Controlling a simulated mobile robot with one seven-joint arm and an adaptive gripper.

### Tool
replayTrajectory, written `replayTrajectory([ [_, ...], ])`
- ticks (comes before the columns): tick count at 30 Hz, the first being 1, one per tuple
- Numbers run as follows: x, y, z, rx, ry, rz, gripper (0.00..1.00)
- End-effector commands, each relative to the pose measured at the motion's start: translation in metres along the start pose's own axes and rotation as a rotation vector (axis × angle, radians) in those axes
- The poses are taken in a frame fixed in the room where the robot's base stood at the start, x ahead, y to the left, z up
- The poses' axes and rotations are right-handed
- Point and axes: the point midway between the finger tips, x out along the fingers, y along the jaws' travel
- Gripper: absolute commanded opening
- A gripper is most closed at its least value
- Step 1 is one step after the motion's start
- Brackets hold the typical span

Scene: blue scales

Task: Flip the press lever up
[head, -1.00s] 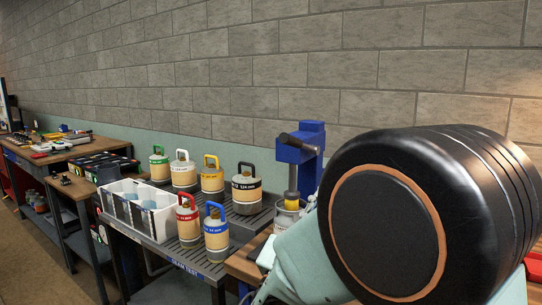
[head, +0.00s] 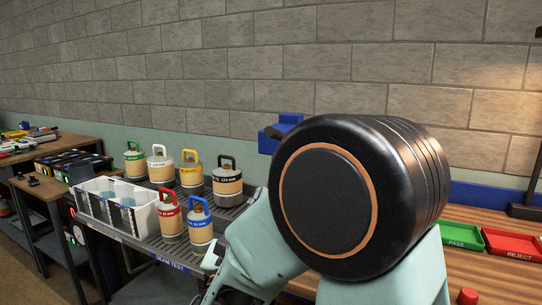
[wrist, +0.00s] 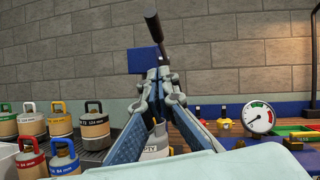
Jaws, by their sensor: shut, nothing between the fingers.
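The blue press (wrist: 145,61) stands straight ahead in the wrist view, partly behind my fingers. Its dark press lever (wrist: 154,28) rises above the fingertips, nearly upright in this picture. My gripper (wrist: 158,76) is shut and empty, its fingertips in front of the press head. I cannot tell whether they touch the lever. A pale canister (wrist: 155,150) shows low between the fingers.
Several canisters with coloured handles (head: 171,218) and a white divided bin (head: 92,206) stand at the left. A dial gauge (wrist: 258,117) is right of the fingers. A green tray (head: 461,236) and a red tray (head: 512,244) lie on the bench at right.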

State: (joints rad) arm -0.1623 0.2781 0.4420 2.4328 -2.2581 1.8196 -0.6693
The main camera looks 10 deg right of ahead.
Motion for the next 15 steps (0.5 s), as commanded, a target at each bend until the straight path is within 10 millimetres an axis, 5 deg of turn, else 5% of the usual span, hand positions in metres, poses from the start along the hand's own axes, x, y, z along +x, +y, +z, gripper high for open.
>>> replayTrajectory([
  [5,0.015,-0.002,0.001,0.001,0.000,-0.005,0.00],
  [15,0.086,-0.003,0.002,0.001,-0.001,-0.006,0.00],
])
